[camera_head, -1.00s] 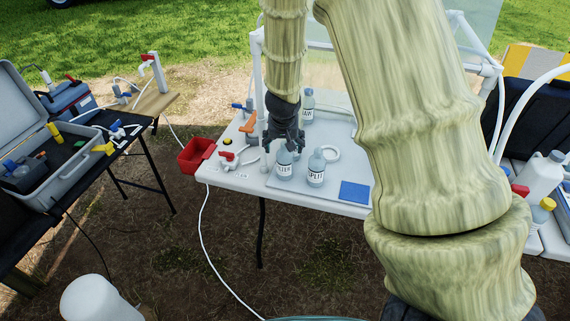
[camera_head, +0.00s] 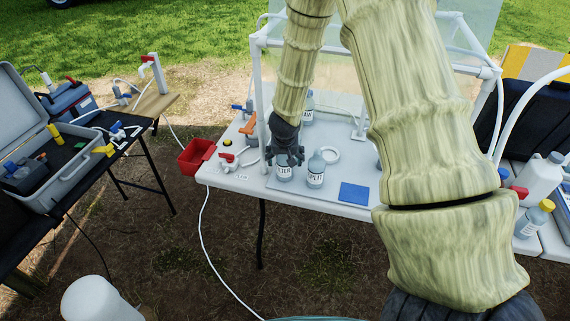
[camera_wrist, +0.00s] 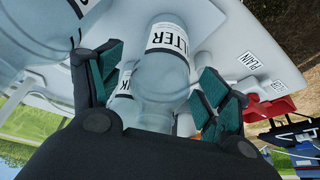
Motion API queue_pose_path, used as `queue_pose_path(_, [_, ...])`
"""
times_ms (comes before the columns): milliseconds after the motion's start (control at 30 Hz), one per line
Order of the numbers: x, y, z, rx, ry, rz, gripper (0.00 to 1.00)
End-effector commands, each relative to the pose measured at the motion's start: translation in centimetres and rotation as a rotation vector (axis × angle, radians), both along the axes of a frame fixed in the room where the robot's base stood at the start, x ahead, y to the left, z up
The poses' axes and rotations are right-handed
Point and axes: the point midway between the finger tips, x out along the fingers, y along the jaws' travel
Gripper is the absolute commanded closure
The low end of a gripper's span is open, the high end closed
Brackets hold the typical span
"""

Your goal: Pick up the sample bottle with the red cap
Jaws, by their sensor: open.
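My gripper (camera_head: 285,160) is open, with its fingers pointing down around the upper part of the bottle labelled FILTER (camera_head: 284,174). In the wrist view this pale, clear bottle (camera_wrist: 166,68) stands between the two green-padded fingers (camera_wrist: 158,90), and I cannot tell whether they touch it. Its cap colour is not visible. A bottle labelled SPLIT (camera_head: 316,172) stands just to the right, and another bottle (camera_head: 308,107) stands behind. A small red cap or part (camera_head: 520,191) shows at the far right, partly hidden by my arm; I cannot tell what it belongs to.
The white table (camera_head: 240,184) also holds a white ring (camera_head: 331,155), a blue pad (camera_head: 354,192) and red-handled valve parts (camera_head: 228,158). A red bin (camera_head: 196,156) hangs at its left edge. A white jug (camera_head: 541,178) and a yellow-capped bottle (camera_head: 534,219) stand far right.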

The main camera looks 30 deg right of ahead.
Motion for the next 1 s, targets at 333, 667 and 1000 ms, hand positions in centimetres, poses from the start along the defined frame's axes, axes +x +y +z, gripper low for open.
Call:
queue_pose_path(333, [0.44,-0.26,-1.27,0.0,0.0,0.0,0.23])
queue_pose_path(667, [0.43,-0.25,-1.26,0.0,0.0,0.0,0.63])
queue_pose_path(1000, [0.44,-0.26,-1.21,-0.001,-0.001,0.0,0.68])
